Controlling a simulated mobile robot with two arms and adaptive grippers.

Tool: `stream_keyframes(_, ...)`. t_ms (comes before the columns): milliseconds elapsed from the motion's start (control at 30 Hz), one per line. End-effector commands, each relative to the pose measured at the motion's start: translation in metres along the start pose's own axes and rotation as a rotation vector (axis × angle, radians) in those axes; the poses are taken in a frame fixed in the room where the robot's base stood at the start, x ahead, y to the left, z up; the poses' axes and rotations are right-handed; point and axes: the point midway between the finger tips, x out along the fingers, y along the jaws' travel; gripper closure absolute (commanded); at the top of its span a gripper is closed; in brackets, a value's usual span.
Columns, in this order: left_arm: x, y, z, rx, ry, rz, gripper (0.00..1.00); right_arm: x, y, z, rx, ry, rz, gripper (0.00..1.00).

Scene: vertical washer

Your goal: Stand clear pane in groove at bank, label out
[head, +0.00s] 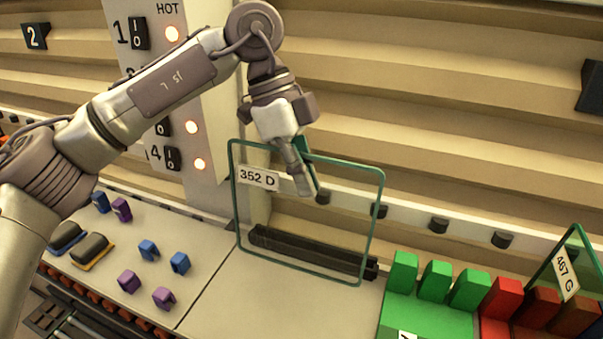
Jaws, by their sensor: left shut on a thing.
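A clear pane (338,208) with a green edge and a white label reading "352 D" hangs upright in the middle of the head view. My left gripper (308,182) is shut on its top edge, a little right of the label. The label faces the camera. A black grooved bar (312,252) lies behind the pane on the pale worktop, seen through it. Whether the pane's lower edge touches the bar or the worktop cannot be told. My right gripper is not in view.
Green blocks (436,281) and red blocks (502,298) stand at right, near another pane (583,262) labelled "467 G". Small blue and purple clips (129,281) and dark pads (90,247) lie at left. A switch panel (205,165) rises behind. The worktop's front middle (250,306) is clear.

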Motion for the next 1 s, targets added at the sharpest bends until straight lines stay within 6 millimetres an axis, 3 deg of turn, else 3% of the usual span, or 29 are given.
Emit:
stream_keyframes(367,0.007,-0.032,0.002,0.000,0.002,0.000,1.00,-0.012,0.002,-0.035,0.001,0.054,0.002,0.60)
stream_keyframes(767,0.016,-0.066,0.006,0.000,0.002,-0.001,1.00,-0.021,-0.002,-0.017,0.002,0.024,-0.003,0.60)
stream_keyframes(1000,0.018,-0.083,0.007,0.001,0.002,-0.002,1.00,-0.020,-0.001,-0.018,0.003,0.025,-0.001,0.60)
